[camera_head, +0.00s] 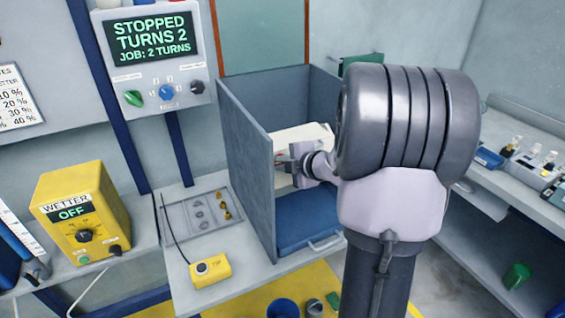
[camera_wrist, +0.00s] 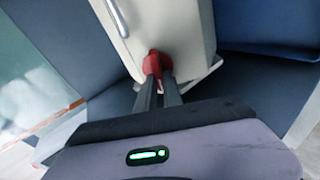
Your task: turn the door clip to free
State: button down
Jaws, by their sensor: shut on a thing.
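The door clip is a small red part (camera_wrist: 153,62) at the edge of a white box-like unit (camera_wrist: 170,25) in the wrist view. My gripper (camera_wrist: 157,78) is shut on the red clip, its two dark fingers close together on it. In the head view my gripper (camera_head: 298,165) reaches into the blue-grey open cabinet, against the white unit (camera_head: 300,138). A bit of red shows there beside the gripper, but my arm and gripper hide most of the clip. I cannot tell the clip's turn position.
The cabinet's left wall (camera_head: 247,165) stands close beside my gripper. A blue tray (camera_head: 308,220) lies below. A panel (camera_head: 150,55) reads "STOPPED TURNS 2". A yellow wetter box (camera_head: 80,215) reads "OFF". A yellow pendant (camera_head: 210,270) sits on the bench.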

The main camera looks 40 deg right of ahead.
jog(key=shift+n, duration=0.6)
jog(key=c, duration=1.5)
grip_release()
jog(key=shift+s, duration=0.1)
jog(key=p+v, duration=0.6)
jog(key=v, duration=1.1)
jog(key=shift+a+r+p, duration=0.1)
jog(key=shift+r+p, duration=0.15)
jog(key=shift+p, duration=0.1)
